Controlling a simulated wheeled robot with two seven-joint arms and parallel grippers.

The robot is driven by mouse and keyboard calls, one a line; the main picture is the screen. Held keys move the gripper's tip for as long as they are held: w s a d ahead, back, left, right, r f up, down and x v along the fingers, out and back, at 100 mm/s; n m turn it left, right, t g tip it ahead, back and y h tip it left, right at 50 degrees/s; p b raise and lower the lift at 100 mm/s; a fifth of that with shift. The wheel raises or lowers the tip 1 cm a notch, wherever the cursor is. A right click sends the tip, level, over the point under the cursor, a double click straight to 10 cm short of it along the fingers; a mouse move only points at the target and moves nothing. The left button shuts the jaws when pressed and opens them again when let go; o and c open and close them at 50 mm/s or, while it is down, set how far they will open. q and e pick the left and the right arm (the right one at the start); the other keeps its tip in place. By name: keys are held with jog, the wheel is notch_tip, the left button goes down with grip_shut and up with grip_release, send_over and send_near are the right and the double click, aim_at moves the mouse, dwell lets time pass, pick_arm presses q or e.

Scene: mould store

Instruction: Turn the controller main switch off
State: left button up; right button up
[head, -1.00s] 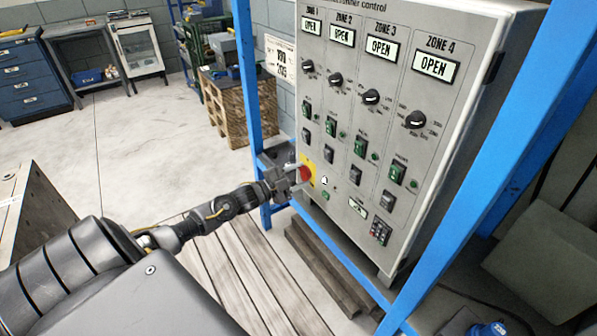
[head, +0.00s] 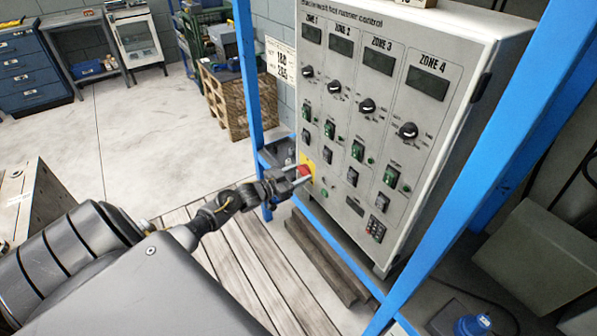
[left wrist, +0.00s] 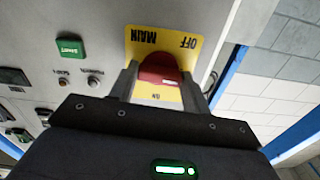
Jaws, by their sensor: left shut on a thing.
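The controller (head: 400,100) is a light grey cabinet with four zone columns, and all its zone displays are dark. Its main switch (head: 304,171) is a red handle on a yellow plate at the lower left of the panel. In the left wrist view the red handle (left wrist: 158,72) sits between my fingers, with the words MAIN and OFF upside down on the plate (left wrist: 190,50). My left gripper (head: 300,176) is shut on the red handle. The fingers hide part of the handle and plate. My right gripper is not in view.
Blue frame posts (head: 248,90) stand on either side of the cabinet. A green START button (left wrist: 70,46) and small lamps sit beside the switch. Wooden slats (head: 230,260) lie on the floor below. A wooden crate (head: 228,104) stands farther back.

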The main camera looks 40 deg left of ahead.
pick_arm(q)
jog(key=shift+n, duration=0.6)
jog(key=o, duration=1)
jog(key=v, duration=1.1)
jog(key=shift+b, duration=0.3)
